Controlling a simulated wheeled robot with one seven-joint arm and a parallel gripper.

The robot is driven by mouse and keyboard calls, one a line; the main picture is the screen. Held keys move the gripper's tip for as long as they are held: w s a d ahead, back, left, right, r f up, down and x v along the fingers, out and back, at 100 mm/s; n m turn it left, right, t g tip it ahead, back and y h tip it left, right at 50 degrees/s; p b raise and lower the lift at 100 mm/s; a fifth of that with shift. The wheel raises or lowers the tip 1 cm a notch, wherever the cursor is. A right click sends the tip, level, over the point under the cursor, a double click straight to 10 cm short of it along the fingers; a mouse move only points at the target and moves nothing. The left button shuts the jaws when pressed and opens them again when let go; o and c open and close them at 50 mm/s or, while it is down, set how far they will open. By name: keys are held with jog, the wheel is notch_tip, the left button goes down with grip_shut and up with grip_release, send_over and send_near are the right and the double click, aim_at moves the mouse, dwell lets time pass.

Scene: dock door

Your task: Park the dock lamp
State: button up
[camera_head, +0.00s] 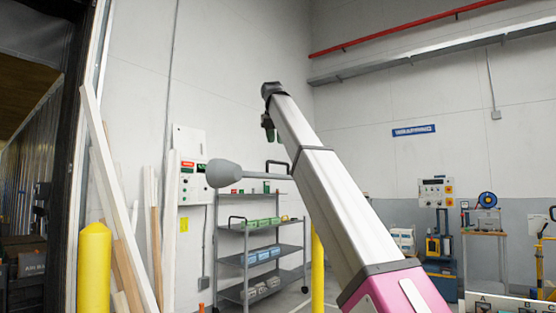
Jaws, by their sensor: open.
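The dock lamp shows as a grey rounded head (222,173) left of the picture's middle, on a thin rod running right. A black bar-shaped handle (278,162) stands near the rod's right end, by my arm's edge. What lies beyond is hidden behind my arm. My arm reaches up from the lower right to a dark wrist. My gripper (268,131) appears as a small dark and green part hanging below the wrist, above the handle. It is apart from the lamp head. Its jaws are too small to make out, and I see nothing held in it.
A grey shelf cart (262,256) with green and blue bins stands behind the lamp. A control box (188,160) hangs on the wall. Yellow posts (94,265) and leaning boards (120,210) stand by the door opening at left. A workbench (485,234) stands at right.

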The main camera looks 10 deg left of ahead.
send_over(278, 175)
jog(key=w, duration=0.1)
jog(key=f, duration=0.7)
jog(key=shift+a+f, duration=0.2)
grip_shut()
